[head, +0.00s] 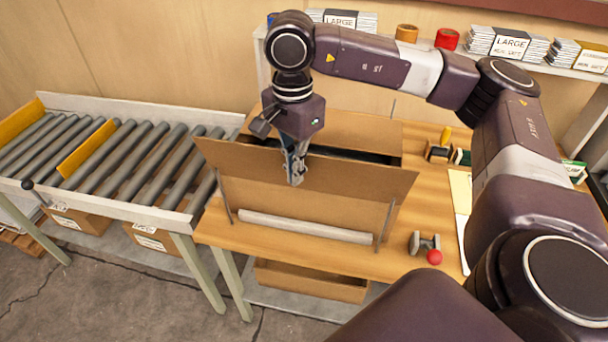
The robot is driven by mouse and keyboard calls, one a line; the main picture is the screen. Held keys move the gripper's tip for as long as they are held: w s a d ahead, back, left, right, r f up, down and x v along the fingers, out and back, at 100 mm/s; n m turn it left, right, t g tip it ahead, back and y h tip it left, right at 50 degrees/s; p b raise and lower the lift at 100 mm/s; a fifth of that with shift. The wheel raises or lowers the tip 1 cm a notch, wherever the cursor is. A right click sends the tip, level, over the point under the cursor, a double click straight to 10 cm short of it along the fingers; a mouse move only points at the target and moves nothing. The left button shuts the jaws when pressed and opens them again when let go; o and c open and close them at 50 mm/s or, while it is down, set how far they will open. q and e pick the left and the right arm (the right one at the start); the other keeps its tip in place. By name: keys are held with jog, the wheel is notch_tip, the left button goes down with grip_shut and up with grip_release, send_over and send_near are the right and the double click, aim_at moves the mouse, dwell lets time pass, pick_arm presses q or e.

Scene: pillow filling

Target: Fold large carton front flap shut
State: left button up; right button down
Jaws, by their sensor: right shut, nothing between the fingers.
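The large carton (300,206) stands on the wooden table, held between thin metal posts. Its front flap (365,178) is raised and tilted outward, wider than the front wall. Behind it is a dark strip of the carton opening, and another brown panel (345,127) shows at the back. My right gripper (295,180) is shut and empty, pointing down at the middle of the front flap. Its fingers overlap the flap in the picture; whether they touch it I cannot tell. My left gripper is not in view.
A pale bar (305,227) lies in front of the carton. A grey tool with a red knob (434,257) sits to the right on the table (400,262). A roller conveyor (140,155) adjoins at left. A shelf (470,60) with tape rolls and labelled stacks stands behind.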

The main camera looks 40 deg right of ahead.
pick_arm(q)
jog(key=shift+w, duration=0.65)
pick_arm(e)
jog(key=shift+s+r, duration=0.1)
jog(key=shift+r, duration=0.05)
jog(key=shift+w+d+r+p, duration=0.2)
jog(key=shift+w+d+r, duration=0.2)
jog(key=shift+w+d, duration=0.35)
jog(key=shift+w+d+r+p, duration=0.15)
jog(key=shift+w+d+r, duration=0.25)
jog(key=shift+w+d, duration=0.3)
pick_arm(q)
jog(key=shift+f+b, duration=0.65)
jog(key=shift+b, duration=0.4)
pick_arm(e)
jog(key=w+d+f, duration=0.7)
jog(key=w+d, duration=0.1)
jog(key=d, duration=0.2)
jog(key=shift+f, duration=0.3)
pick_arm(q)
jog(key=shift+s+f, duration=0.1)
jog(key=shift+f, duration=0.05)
pick_arm(e)
jog(key=shift+f, duration=0.1)
